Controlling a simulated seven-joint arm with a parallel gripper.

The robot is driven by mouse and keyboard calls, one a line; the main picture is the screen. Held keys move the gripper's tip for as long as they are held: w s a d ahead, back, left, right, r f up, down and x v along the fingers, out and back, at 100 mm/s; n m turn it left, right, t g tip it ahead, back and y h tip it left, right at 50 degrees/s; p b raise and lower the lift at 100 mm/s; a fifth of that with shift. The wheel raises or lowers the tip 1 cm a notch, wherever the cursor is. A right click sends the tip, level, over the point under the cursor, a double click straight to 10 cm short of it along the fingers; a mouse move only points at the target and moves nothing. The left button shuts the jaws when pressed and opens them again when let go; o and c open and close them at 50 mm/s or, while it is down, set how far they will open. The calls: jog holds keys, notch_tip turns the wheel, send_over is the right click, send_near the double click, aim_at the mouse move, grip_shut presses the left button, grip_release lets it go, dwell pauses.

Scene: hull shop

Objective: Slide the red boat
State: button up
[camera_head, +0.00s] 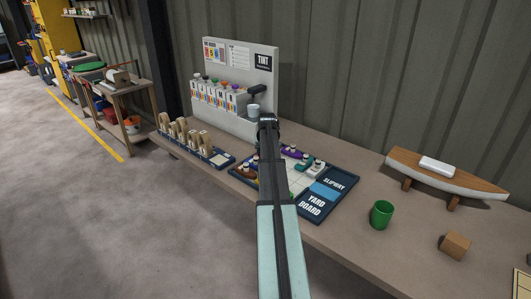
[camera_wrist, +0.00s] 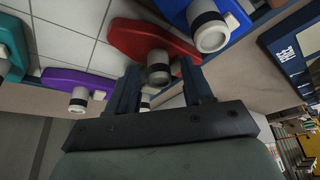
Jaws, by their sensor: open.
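The red boat (camera_wrist: 140,36) lies on the pale gridded board, near its edge, in the wrist view. It has a dark-and-white funnel (camera_wrist: 158,67). My gripper (camera_wrist: 160,70) is open, with one finger on each side of the funnel; I cannot tell whether they touch it. The yard board (camera_head: 313,205), marked "SLIPWAY", lies on the bench in the head view. There my arm covers part of the board, and I cannot make out the red boat.
A blue boat (camera_wrist: 188,12) is close beside the red boat; a purple boat (camera_wrist: 62,80) and a teal boat (camera_wrist: 10,45) sit farther left. On the bench are a green cup (camera_head: 381,214), a wooden block (camera_head: 455,245), a model hull (camera_head: 440,178) and a rack (camera_head: 218,158).

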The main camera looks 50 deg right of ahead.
jog(key=shift+c, duration=0.5)
grip_shut()
